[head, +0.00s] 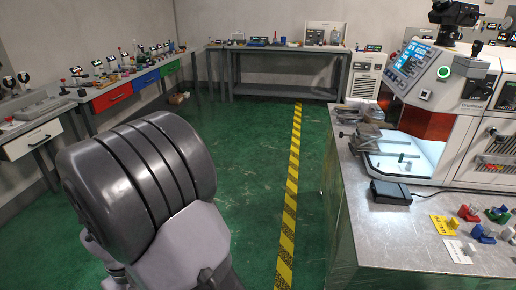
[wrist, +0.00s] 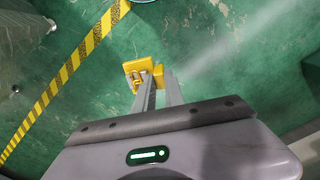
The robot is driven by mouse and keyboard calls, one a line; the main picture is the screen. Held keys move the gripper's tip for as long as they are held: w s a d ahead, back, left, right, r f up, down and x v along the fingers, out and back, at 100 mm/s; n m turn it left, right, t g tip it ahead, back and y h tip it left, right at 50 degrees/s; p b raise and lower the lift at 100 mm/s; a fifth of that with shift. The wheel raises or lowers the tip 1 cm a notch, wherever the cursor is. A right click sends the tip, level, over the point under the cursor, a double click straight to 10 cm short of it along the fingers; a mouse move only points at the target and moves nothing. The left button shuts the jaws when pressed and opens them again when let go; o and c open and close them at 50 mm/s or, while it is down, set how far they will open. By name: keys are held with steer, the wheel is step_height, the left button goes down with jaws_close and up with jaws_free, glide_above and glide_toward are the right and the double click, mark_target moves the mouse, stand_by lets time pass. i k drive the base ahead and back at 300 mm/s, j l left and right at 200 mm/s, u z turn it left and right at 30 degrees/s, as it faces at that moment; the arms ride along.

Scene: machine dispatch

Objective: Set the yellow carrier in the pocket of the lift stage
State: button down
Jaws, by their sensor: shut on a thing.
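The yellow carrier (wrist: 139,66) is between the fingertips of my gripper (wrist: 150,85) in the wrist view. My gripper is shut on it, and the green floor shows beyond it. The carrier has a flat yellow plate on the left and a smaller yellow part on the right. In the head view my arm fills the lower left, and the gripper and carrier are hidden. I cannot make out the lift stage's pocket. A lit white bay (head: 412,152) with small grey parts opens at the front of the machine (head: 445,80) on the right bench.
The right metal bench (head: 395,235) carries a black box (head: 390,192), a yellow plate (head: 444,225), a white plate (head: 459,252), and red (head: 468,213), blue (head: 482,234) and green (head: 498,215) pieces. Grey metal fixtures (head: 364,133) stand beside the bay. The floor along the yellow-black stripe (head: 291,185) is clear.

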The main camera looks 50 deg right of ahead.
mark_target(366, 129)
steer(key=i+l+z, duration=0.2)
steer(key=z, duration=0.25)
steer(key=i+z, duration=0.75)
steer(key=z, duration=0.15)
steer(key=i+j+z, duration=0.2)
steer(key=z, duration=0.25)
steer(key=i+l+z, duration=0.2)
steer(key=i+z, duration=0.15)
steer(key=i+l+z, duration=0.1)
steer(key=i+z, duration=0.25)
steer(key=i, duration=0.15)
steer(key=i+z, duration=0.35)
steer(key=i+j, duration=0.05)
steer(key=i, duration=0.05)
